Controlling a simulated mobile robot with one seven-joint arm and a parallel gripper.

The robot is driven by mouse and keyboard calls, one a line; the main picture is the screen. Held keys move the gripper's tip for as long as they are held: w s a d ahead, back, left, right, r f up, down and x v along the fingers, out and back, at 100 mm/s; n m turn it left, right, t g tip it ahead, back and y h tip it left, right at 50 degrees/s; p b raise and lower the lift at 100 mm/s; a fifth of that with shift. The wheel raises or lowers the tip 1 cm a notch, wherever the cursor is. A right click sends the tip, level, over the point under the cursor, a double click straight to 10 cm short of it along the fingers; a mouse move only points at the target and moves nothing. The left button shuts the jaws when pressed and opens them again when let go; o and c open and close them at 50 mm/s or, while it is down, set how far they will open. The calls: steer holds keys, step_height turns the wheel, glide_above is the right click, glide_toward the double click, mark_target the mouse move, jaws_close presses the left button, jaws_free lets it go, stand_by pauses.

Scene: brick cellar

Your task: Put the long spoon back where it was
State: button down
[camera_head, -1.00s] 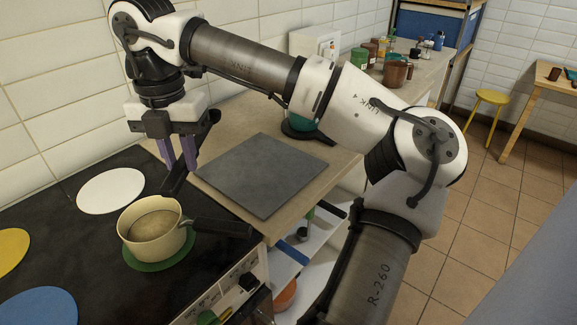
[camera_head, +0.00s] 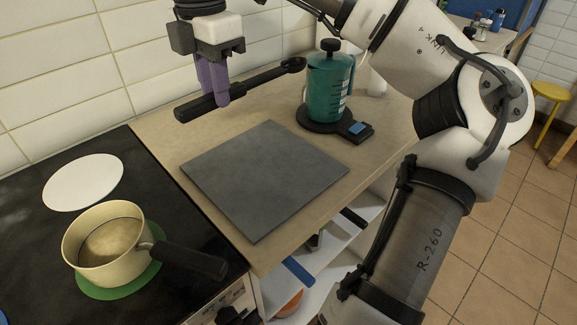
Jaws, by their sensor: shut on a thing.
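My gripper (camera_head: 222,98) is shut on the long spoon (camera_head: 262,79). The spoon is dark, with a thick handle at the left and a small bowl end at the right. It is held roughly level above the back of the beige counter (camera_head: 165,125), behind the grey slab. The purple fingers cover part of its handle. I cannot tell the exact gap between spoon and counter.
A grey square slab (camera_head: 262,180) lies on the counter. A teal jug (camera_head: 328,85) stands on a dark scale (camera_head: 345,126) at the right. A cream pot (camera_head: 102,250) with a dark handle sits on a green disc (camera_head: 125,290) on the black hob, near a white disc (camera_head: 84,181).

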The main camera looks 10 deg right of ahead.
mark_target(236, 190)
steer(key=shift+w+d+f, duration=0.1)
steer(key=shift+w+d, duration=0.1)
steer(key=shift+w, duration=0.1)
step_height(236, 190, down, 20)
steer(key=shift+r+p, duration=0.2)
steer(key=shift+p, duration=0.7)
steer(key=shift+f, duration=0.2)
steer(key=c, duration=1.2)
jaws_free()
step_height(236, 190, up, 12)
steer(key=b, duration=0.1)
steer(key=shift+r, duration=0.2)
